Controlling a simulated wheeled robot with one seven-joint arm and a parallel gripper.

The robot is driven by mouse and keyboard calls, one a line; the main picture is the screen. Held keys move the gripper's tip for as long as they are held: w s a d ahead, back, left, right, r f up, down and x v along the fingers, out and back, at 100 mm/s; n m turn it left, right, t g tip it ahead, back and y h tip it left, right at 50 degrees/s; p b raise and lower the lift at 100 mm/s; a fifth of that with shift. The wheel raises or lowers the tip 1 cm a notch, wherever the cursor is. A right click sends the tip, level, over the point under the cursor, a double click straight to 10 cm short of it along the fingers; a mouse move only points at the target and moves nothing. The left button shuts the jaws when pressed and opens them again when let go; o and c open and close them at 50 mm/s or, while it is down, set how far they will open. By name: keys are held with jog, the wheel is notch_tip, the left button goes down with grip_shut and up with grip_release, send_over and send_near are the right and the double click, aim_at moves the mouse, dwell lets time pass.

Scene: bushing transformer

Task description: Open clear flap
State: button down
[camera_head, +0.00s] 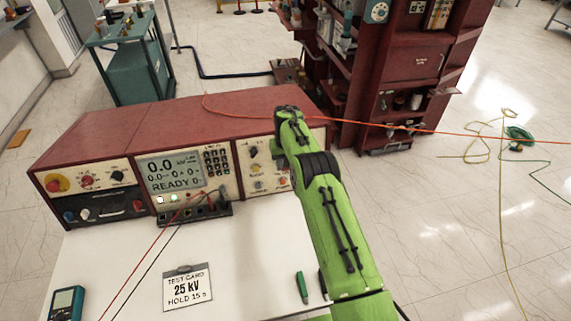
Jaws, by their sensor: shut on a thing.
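My green arm reaches up from the bottom right to the right-hand panel (256,153) of the red-topped test console. Its dark-banded wrist stands in front of that panel and covers part of it. My gripper's fingers are hidden behind the wrist, so I cannot see what they touch. I cannot make out the clear flap; it may be behind my arm. A few knobs and buttons show on the panel just left of my arm.
The console's display (171,171) reads 0.0 and READY. Red and black leads run from its terminal block (194,214) over the white table (240,270). A test card (187,287), a green pen (301,287) and a meter (65,303) lie there. A red cabinet (403,75) stands behind.

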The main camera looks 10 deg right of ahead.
dwell(0.6)
jog(key=c, duration=0.8)
grip_release()
jog(key=shift+w+f, duration=0.1)
jog(key=shift+c, duration=0.2)
notch_tip(320, 180, up, 16)
jog(key=s+p, duration=0.1)
jog(key=p, duration=0.1)
jog(key=shift+s, duration=0.3)
jog(key=shift+f, duration=0.1)
